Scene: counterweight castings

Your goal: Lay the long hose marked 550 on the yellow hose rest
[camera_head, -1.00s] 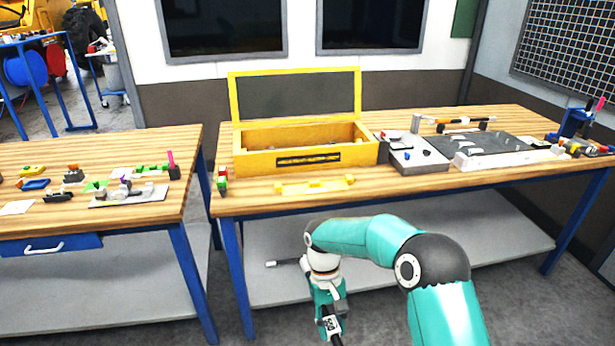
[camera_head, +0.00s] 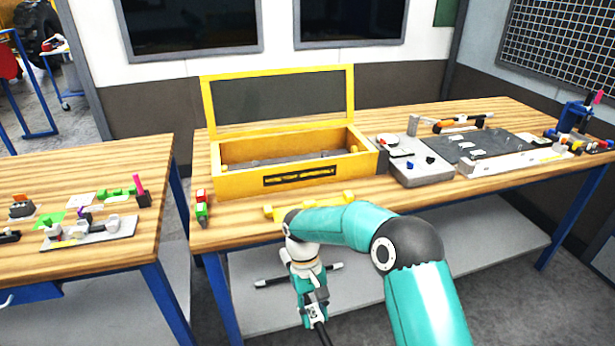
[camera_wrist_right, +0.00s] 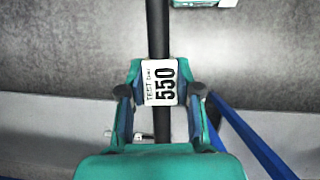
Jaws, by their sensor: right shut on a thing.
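The hose (camera_wrist_right: 157,35) is black, with a white label reading 550 (camera_wrist_right: 160,82). My right gripper (camera_wrist_right: 160,95) is shut on it at the label, and the hose runs up and down the right wrist view. In the head view my right gripper (camera_head: 315,308) hangs in front of the bench, below its top, with a black piece of hose (camera_head: 321,334) leaving the lower edge. The yellow hose rest (camera_head: 338,198) lies on the bench near its front edge, behind my right arm, which partly hides it. My left gripper is not in view.
An open yellow box (camera_head: 228,184) stands behind the rest. A grey block (camera_head: 425,176) is to its right, and red and green blocks (camera_head: 201,206) to its left. A dark rod with light ends (camera_head: 272,281) shows over the lower shelf (camera_head: 375,292). Another bench (camera_head: 100,160) is at left.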

